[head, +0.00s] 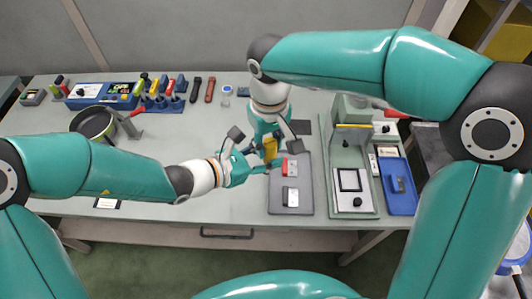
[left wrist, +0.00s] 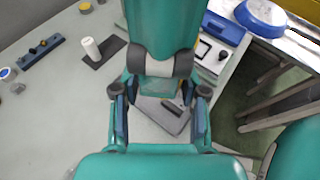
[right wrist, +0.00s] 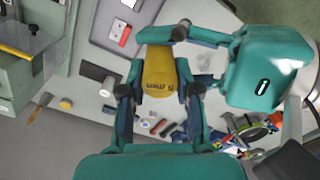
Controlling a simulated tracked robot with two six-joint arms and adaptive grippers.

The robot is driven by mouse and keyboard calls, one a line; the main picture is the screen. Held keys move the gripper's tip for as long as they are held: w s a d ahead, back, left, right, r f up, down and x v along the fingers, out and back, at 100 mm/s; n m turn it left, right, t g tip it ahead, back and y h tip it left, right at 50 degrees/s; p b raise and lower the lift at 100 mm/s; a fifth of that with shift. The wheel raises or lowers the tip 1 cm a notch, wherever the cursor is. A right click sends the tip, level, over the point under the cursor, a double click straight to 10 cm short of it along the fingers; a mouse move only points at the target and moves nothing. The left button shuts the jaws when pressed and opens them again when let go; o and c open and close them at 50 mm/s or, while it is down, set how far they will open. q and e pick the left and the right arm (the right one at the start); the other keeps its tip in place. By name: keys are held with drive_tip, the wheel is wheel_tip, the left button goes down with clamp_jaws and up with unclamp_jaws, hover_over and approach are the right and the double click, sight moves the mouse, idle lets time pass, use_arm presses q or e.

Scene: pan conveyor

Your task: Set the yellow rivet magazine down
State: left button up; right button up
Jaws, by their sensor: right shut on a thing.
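The grey tray carries a red-and-white part (head: 289,167) and a dark-and-white part (head: 290,196). A green fixture (head: 369,205) and a blue tray (head: 398,207) stand to the right. Tools and a pan (head: 93,122) are at the back left. The table's front left is mostly clear.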

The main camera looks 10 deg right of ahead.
use_arm(q)
drive_tip(key=shift+w+a, duration=0.1)
drive_tip(key=shift+w, duration=0.1)
drive_tip(key=c, duration=0.5)
use_arm(e)
drive_tip(key=shift+s, duration=0.15)
use_arm(q)
clamp_jaws()
use_arm(e)
drive_tip(key=o, duration=0.9)
drive_tip(key=shift+c, duration=0.2)
drive_tip(key=shift+o, duration=1.3)
